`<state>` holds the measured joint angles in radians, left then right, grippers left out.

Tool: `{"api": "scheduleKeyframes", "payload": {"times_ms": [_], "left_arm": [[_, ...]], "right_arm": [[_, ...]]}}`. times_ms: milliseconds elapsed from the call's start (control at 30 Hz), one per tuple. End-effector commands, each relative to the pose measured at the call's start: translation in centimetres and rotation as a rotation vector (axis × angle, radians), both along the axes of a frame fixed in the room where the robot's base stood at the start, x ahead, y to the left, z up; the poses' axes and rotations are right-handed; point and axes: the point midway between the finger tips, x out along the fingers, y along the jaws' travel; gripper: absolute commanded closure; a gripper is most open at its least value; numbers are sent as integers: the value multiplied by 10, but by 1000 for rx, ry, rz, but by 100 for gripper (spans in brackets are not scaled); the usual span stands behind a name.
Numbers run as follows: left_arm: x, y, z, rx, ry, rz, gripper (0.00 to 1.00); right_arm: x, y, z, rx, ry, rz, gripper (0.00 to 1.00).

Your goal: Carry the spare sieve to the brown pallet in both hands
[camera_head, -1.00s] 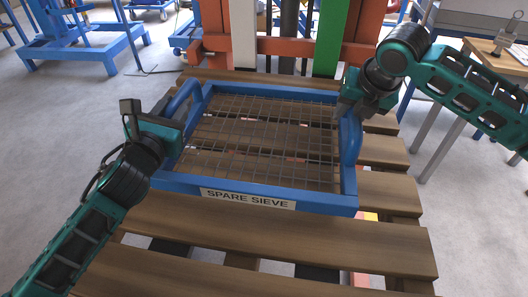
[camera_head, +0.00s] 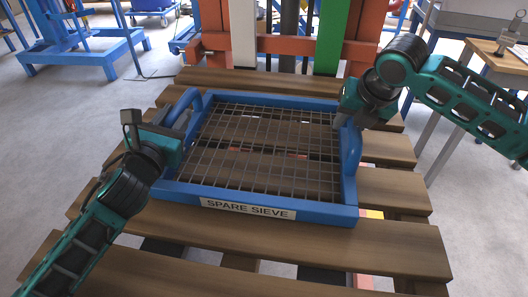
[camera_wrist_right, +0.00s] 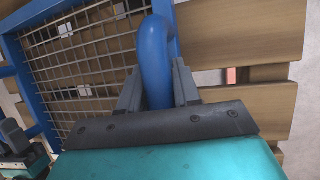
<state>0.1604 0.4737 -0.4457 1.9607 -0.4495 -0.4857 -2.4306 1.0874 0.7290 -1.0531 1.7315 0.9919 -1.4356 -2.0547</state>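The spare sieve (camera_head: 250,213) is a blue rectangular frame with wire mesh, a "SPARE SIEVE" label and a raised handle at each side. It lies level over the brown pallet (camera_head: 330,240); I cannot tell whether it touches the slats. My left gripper (camera_head: 177,128) is at the left handle, its fingers mostly hidden, and moves with the sieve. My right gripper (camera_head: 347,118) is at the right handle. In the right wrist view its fingers (camera_wrist_right: 157,88) stand closed on both sides of the blue handle (camera_wrist_right: 153,60).
An orange frame (camera_head: 215,45) with white, dark and green uprights stands behind the pallet. A wooden-topped bench (camera_head: 500,62) is at the right. Grey floor (camera_head: 60,130) is clear on the left.

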Motion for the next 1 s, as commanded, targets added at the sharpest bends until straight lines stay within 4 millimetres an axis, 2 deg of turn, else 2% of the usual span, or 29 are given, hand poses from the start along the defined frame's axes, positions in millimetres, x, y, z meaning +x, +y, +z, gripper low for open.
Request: {"api": "scheduleKeyframes", "payload": {"times_ms": [33, 267, 567, 733, 1000], "left_arm": [[2, 6, -1, 10, 3, 15, 64], [1, 3, 0, 5, 3, 8, 42], [-3, 2, 0, 2, 2, 4, 42], [-23, 6, -1, 4, 4, 3, 42], [-75, 16, -2, 3, 6, 3, 42]], "right_arm": [[2, -6, 0, -10, -1, -11, 64], [1, -3, 1, -5, -1, -7, 43], [0, -1, 0, -2, 0, -3, 43], [0, -1, 0, -1, 1, -2, 43], [0, -1, 0, 0, 0, -1, 43]]}}
